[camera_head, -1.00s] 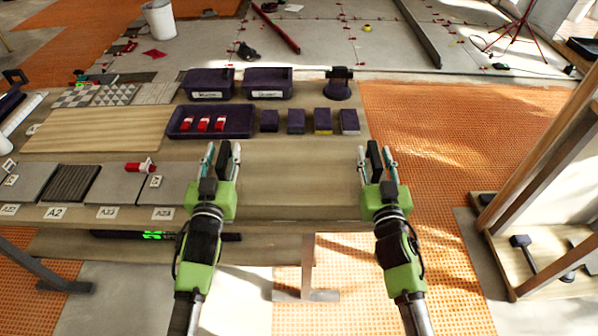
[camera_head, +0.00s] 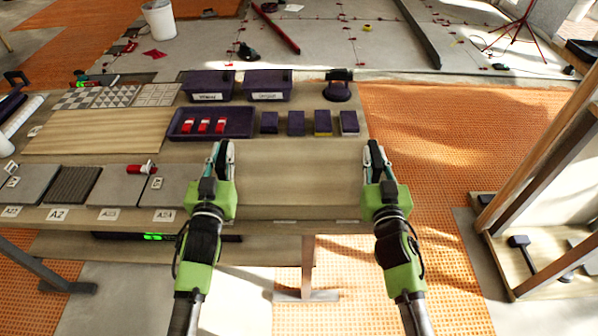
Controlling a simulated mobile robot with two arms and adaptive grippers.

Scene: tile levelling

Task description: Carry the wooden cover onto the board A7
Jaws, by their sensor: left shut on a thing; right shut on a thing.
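A wide, pale wooden cover (camera_head: 300,175) spans the space between my two grippers at the right part of the workbench. My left gripper (camera_head: 222,152) is shut on its left edge and my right gripper (camera_head: 374,154) is shut on its right edge. The cover looks level, close over the bench; I cannot tell whether it touches anything below. No label that I can clearly read as A7 shows, so I cannot tell which board is A7. Whatever lies under the cover is hidden.
Another wooden panel (camera_head: 95,131) lies at the left. A dark tray (camera_head: 240,132) holds red pieces, beside several dark blocks (camera_head: 296,123). Grey tiles (camera_head: 120,185) lie along the front left. Bins (camera_head: 207,86) stand behind. A wooden rack (camera_head: 545,150) stands at far right.

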